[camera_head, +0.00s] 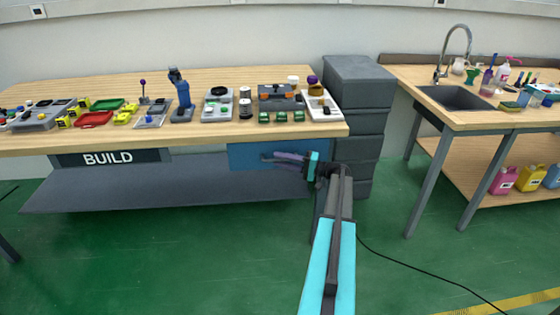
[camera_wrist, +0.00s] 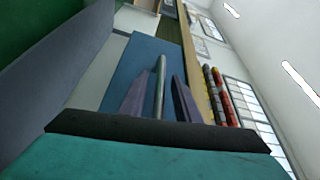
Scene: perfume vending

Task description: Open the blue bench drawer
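The blue bench drawer (camera_head: 242,155) sits under the wooden bench top, right of the BUILD sign. Its front looks flush, with no gap showing. In the wrist view the blue drawer front (camera_wrist: 129,62) fills the middle. A grey bar handle (camera_wrist: 160,82) stands out from it. My gripper (camera_head: 273,158) reaches the drawer front from the right. In the wrist view its two purple fingers (camera_wrist: 159,93) are spread, one on each side of the handle, with narrow gaps. The handle is mostly hidden in the head view.
The bench top (camera_head: 60,95) above holds trays, small parts and devices. A grey lower shelf (camera_head: 150,187) runs under the bench. A grey drawer stack (camera_head: 358,85) stands just right of the bench. The sink table (camera_head: 450,120) is farther right. Green floor (camera_head: 190,260) is clear in front.

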